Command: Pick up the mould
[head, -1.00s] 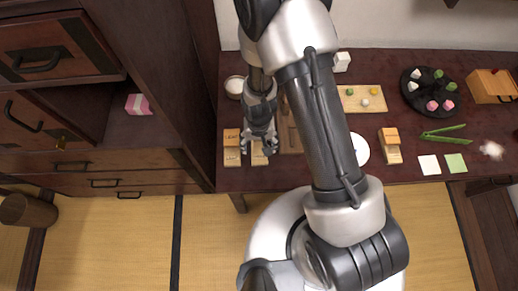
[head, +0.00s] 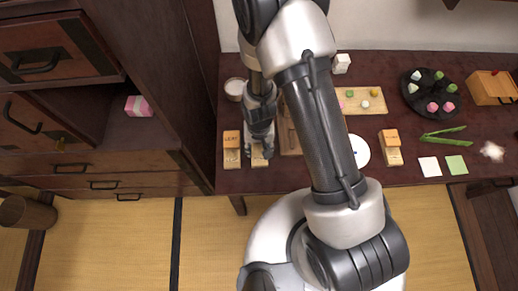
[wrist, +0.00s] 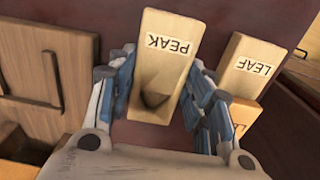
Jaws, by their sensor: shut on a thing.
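A pale wooden mould marked PEAK (wrist: 165,50), with a dark pointed hollow, lies between the two fingers of my gripper (wrist: 165,105) in the wrist view. My gripper is shut on this mould. In the head view my gripper (head: 261,146) is low at the table's front left, and the mould (head: 258,158) shows partly below the fingers. A second wooden mould marked LEAF (wrist: 252,65) lies just right of it in the wrist view; in the head view it is the block (head: 231,158) left of my gripper.
The dark red table (head: 310,178) carries a brown wooden box (wrist: 45,65) beside the mould, a white plate (head: 361,150), another mould (head: 392,155), a board with sweets (head: 375,92), a black round tray (head: 423,107) and green tongs (head: 445,135). A dark cabinet (head: 165,80) stands close at left.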

